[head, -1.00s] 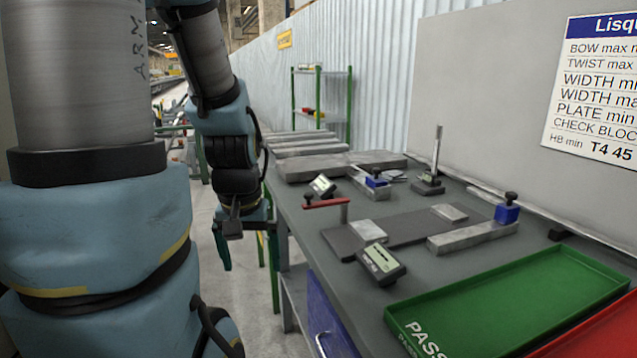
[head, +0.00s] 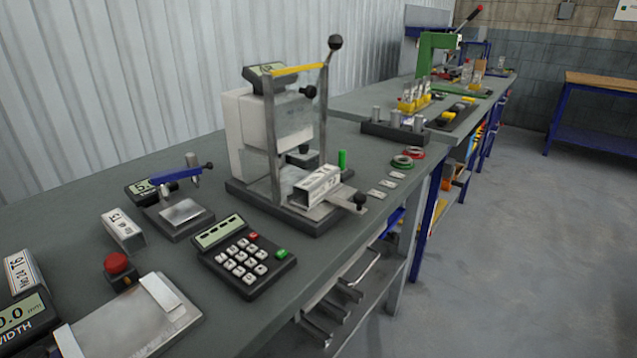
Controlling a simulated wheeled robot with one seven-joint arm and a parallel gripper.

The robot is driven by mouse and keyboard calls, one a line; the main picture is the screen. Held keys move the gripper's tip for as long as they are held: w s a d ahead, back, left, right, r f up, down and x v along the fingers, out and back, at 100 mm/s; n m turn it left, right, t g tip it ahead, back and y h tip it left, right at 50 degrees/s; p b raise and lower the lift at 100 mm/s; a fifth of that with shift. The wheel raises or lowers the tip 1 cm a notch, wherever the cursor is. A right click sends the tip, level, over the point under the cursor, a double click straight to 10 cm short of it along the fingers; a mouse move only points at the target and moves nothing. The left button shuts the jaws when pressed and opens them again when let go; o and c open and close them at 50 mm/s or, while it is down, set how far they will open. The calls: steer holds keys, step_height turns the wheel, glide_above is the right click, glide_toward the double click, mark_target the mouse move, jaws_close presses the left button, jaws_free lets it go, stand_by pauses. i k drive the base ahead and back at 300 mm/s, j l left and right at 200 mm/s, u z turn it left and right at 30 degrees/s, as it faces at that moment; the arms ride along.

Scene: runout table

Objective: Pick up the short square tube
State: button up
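A short silver square tube (head: 316,186) with an open end and dark markings on top lies on the base of the lever-operated test device (head: 265,130). Another short square tube (head: 123,232), marked on top, lies on the table at left, beside the small gauge with the blue arm (head: 175,176). I cannot tell which one the task means. My gripper is not in view.
The grey table (head: 225,315) also holds a keypad (head: 243,256), a red button (head: 116,263), a metal plate (head: 137,317), and green and red rings (head: 402,161). A second bench (head: 350,98) stands behind. The floor (head: 510,260) at right is clear.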

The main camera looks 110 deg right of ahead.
mark_target(309, 190)
steer(key=k+j+z, duration=0.1)
steer(key=z, duration=1.4)
steer(key=k+l, duration=0.2)
steer(key=k, duration=0.15)
steer(key=k+l+z, duration=0.15)
steer(key=k, duration=0.2)
